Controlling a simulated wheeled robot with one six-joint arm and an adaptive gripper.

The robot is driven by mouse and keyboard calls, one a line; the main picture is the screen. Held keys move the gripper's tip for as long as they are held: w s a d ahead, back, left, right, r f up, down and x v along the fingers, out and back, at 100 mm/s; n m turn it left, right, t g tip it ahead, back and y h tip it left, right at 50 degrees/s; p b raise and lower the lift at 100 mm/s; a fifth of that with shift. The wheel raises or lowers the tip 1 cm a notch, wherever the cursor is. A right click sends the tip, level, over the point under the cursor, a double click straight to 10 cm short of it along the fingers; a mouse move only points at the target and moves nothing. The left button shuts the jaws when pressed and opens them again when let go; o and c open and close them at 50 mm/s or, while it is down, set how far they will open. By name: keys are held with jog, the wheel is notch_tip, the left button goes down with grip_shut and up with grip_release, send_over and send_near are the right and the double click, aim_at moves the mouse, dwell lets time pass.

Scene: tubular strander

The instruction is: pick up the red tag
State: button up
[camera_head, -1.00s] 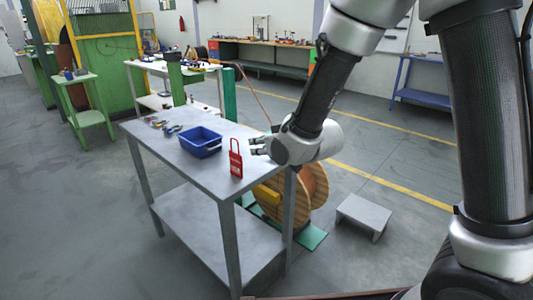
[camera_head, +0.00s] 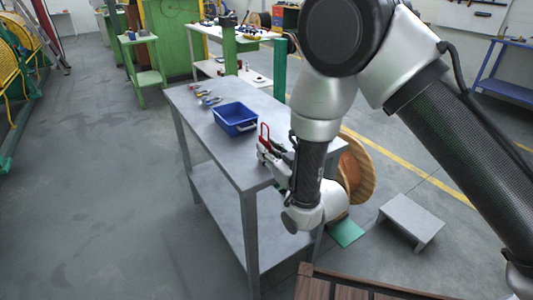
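The red tag (camera_head: 265,131) stands upright near the front right part of the grey metal table (camera_head: 226,155). Its red loop shows above my gripper, while most of its lower body is hidden behind the gripper. My gripper (camera_head: 266,153) is on the near side of the tag, low over the table's front edge, with its fingers pointing up and left in the picture. The fingers overlap the tag in this view. I cannot tell whether they touch it or how far apart they are.
A blue bin (camera_head: 236,119) stands on the table just left of and behind the tag. Several small tools (camera_head: 207,97) lie at the table's far left. A wooden reel (camera_head: 356,170) and a low grey step (camera_head: 411,221) stand on the floor to the right.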

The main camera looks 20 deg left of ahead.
jog(key=shift+x, duration=1.05)
jog(key=shift+c, duration=0.2)
grip_shut()
